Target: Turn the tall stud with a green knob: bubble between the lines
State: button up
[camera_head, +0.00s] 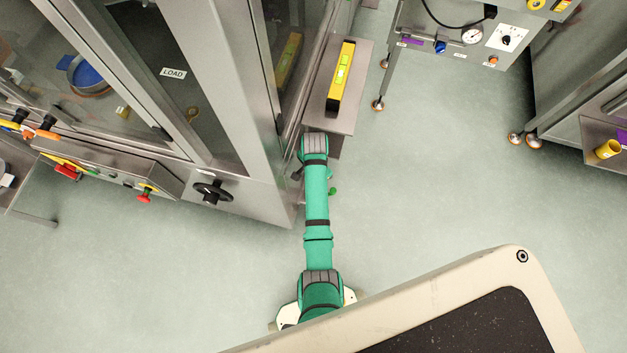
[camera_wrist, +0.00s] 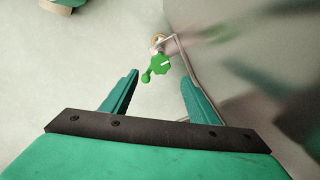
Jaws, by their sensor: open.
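The green knob (camera_wrist: 157,68) is a lobed handle on a stud, seen in the wrist view just ahead of and between my fingertips. A gap to the fingers shows, and contact cannot be told. My gripper (camera_wrist: 159,76) is open and empty, with one teal finger on each side. A small piece of the green knob (camera_head: 332,191) also shows beside my arm in the head view, where my gripper is hidden. A yellow spirit level (camera_head: 346,60) with light green vials lies on a steel shelf (camera_head: 350,115). Its bubble is too small to read.
A steel cabinet with glass doors (camera_head: 190,60) stands left of my arm, with a black handwheel (camera_head: 213,192) and a red button (camera_head: 144,197). In the wrist view a steel surface at the right shows a blurred green patch, perhaps a reflection. Open floor (camera_head: 440,190) lies right of my arm.

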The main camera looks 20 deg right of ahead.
notch_tip(320, 180, down, 8)
jog(key=shift+d+f, duration=0.1)
jog(key=shift+f, duration=0.7)
jog(key=shift+c, duration=0.2)
jog(key=c, duration=1)
